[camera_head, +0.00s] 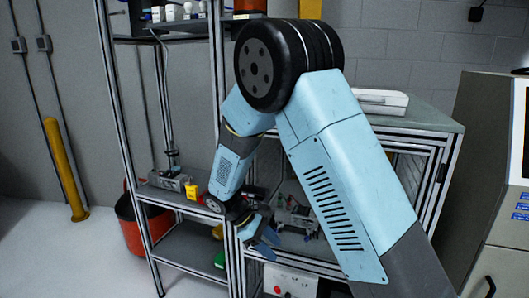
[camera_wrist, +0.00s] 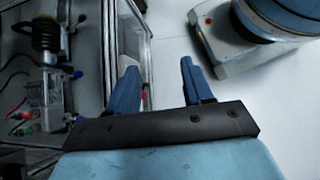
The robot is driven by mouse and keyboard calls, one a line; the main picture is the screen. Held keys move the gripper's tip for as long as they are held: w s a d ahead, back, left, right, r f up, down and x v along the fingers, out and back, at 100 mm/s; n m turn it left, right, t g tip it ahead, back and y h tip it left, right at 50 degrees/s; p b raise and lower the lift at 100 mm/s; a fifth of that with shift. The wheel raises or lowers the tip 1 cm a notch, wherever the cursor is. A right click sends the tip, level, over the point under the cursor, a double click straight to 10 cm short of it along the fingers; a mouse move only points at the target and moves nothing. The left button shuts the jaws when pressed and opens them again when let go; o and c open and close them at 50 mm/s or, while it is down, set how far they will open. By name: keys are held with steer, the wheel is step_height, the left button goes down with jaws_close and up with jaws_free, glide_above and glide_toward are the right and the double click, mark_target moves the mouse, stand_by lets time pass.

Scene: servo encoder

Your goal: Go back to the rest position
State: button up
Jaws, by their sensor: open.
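My gripper (camera_head: 262,232) hangs at the front edge of the shelving bench in the head view, below my bent blue arm. In the wrist view my gripper (camera_wrist: 158,85) shows two blue fingers spread apart with nothing between them. The fingers point over the metal frame edge of the bench and the pale floor. A test device (camera_wrist: 45,90) with a dark coil and coloured terminals lies left of the fingers, apart from them. My arm hides part of the bench in the head view.
A metal-framed shelf (camera_head: 215,60) stands left of my arm. A bench top (camera_head: 425,117) carries a white case (camera_head: 382,101). A red bucket (camera_head: 140,225) and a yellow post (camera_head: 65,170) are at left. A grey cabinet (camera_head: 478,160) stands right. Open floor lies at lower left.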

steer(key=s+d+r+m+t+y, duration=0.1)
steer(key=s+d+r+m+y, duration=0.25)
steer(key=d+r, duration=0.45)
steer(key=s+d+r+m+y, duration=0.2)
steer(key=d+r+m, duration=0.25)
steer(key=r, duration=0.55)
steer(key=s+d+r+m+t+y, duration=0.2)
steer(key=s+d+r+m+t, duration=0.4)
steer(key=s, duration=0.8)
steer(key=d+r, duration=0.3)
steer(key=shift+r, duration=0.15)
steer(key=shift+d+y, duration=0.1)
steer(key=shift+y, duration=0.15)
steer(key=shift+c, duration=0.8)
